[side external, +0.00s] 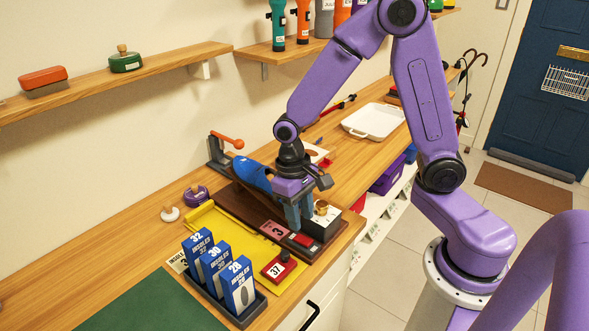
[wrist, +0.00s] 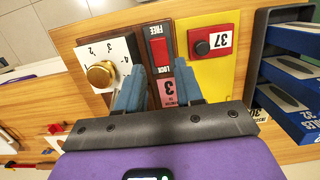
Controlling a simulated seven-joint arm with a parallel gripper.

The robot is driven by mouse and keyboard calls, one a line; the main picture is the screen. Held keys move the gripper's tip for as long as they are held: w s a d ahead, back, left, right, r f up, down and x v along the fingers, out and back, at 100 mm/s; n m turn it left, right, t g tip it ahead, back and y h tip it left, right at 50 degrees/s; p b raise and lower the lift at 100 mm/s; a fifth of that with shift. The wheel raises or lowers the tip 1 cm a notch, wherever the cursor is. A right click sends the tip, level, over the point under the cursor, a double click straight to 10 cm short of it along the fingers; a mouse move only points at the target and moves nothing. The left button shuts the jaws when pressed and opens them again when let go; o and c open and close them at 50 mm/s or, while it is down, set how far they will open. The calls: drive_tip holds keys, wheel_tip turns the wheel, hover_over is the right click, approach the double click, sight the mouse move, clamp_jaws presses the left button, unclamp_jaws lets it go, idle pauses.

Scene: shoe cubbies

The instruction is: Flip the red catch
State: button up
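The red catch (wrist: 159,50) sits in a dark slot between the labels FREE and LOCK in the wrist view. It also shows as a small red piece (side external: 303,240) on the brown board in the side view, just in front of my fingers. My gripper (wrist: 160,66) is open and empty, with one blue finger on each side of the slot near the LOCK end. In the side view my gripper (side external: 298,222) points down, low over the board. I cannot tell whether the fingertips touch anything.
A white-topped box with a brass knob (wrist: 100,74) stands close beside one finger. On the other side are a yellow tray (wrist: 217,82) and a red block marked 37 (wrist: 220,38). A pink card (wrist: 170,92) marked 3 lies between the fingers. Blue insole boxes (side external: 239,284) stand nearby.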

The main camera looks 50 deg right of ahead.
wheel_tip(320, 180, up, 12)
drive_tip(key=w, duration=0.1)
drive_tip(key=shift+w, duration=0.4)
drive_tip(key=s+d+f+n+t, duration=0.1)
drive_tip(key=s+n, duration=0.5)
drive_tip(key=s, duration=0.3)
drive_tip(key=s+d+f+n+t, duration=0.1)
drive_tip(key=s+n, duration=0.5)
drive_tip(key=s, duration=0.4)
drive_tip(key=shift+s+f+n, duration=0.15)
drive_tip(key=shift+f+n, duration=0.15)
drive_tip(key=shift+f, duration=0.05)
